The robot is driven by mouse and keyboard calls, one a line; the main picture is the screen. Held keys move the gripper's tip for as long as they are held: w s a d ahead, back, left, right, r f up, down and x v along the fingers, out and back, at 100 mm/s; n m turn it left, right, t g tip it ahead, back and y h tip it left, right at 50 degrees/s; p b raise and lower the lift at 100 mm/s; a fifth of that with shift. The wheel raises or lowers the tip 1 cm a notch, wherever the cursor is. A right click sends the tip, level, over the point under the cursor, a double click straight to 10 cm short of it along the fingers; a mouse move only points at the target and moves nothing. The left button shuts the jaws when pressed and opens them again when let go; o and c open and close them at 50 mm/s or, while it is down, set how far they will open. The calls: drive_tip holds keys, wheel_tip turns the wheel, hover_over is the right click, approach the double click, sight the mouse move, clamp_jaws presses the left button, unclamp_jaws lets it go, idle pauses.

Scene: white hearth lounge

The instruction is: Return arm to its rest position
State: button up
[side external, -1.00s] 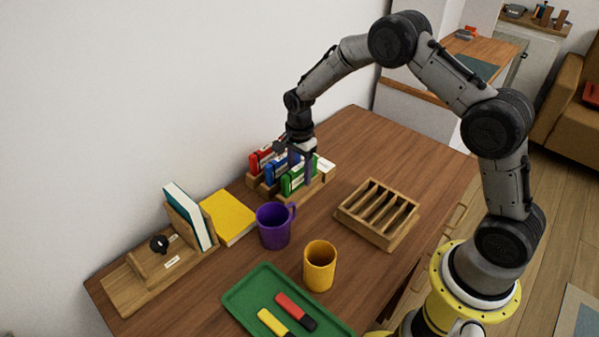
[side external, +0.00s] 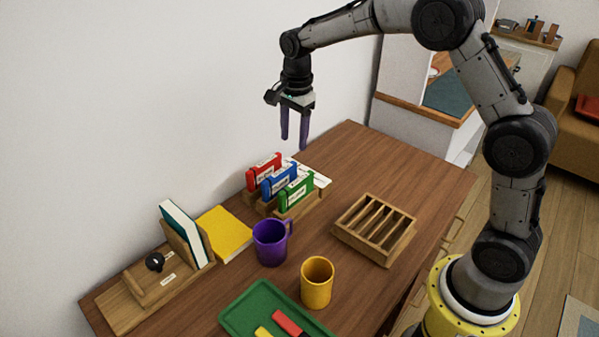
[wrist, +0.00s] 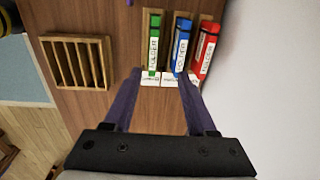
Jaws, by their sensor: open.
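My gripper (side external: 294,128) is open and empty, with its purple fingers pointing down. It hangs in the air well above the wooden holder with the red folder (side external: 263,172), blue folder (side external: 279,181) and green folder (side external: 296,191). The folders stand upright side by side. In the wrist view my gripper (wrist: 158,85) spans the image below the green folder (wrist: 154,45), blue folder (wrist: 180,45) and red folder (wrist: 206,48). Nothing is between the fingers.
On the desk (side external: 350,160) stand a slotted wooden tray (side external: 345,235), a purple mug (side external: 268,243), a yellow mug (side external: 317,283), a green tray (side external: 237,318) with markers, a yellow book (side external: 222,232) and a wooden book stand (side external: 130,307). The white wall is close behind the folders.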

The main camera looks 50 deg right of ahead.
drive_tip(key=s+a+r+n+t, duration=0.2)
drive_tip(key=s+r+n+t, duration=0.25)
drive_tip(key=s+r, duration=1.25)
drive_tip(key=s+f+n, duration=0.4)
drive_tip(key=s+n, duration=0.2)
drive_tip(key=s, duration=0.1)
drive_tip(key=s+f+n, duration=0.4)
drive_tip(key=s+n, duration=0.3)
drive_tip(key=s, duration=0.1)
drive_tip(key=shift+a, duration=0.3)
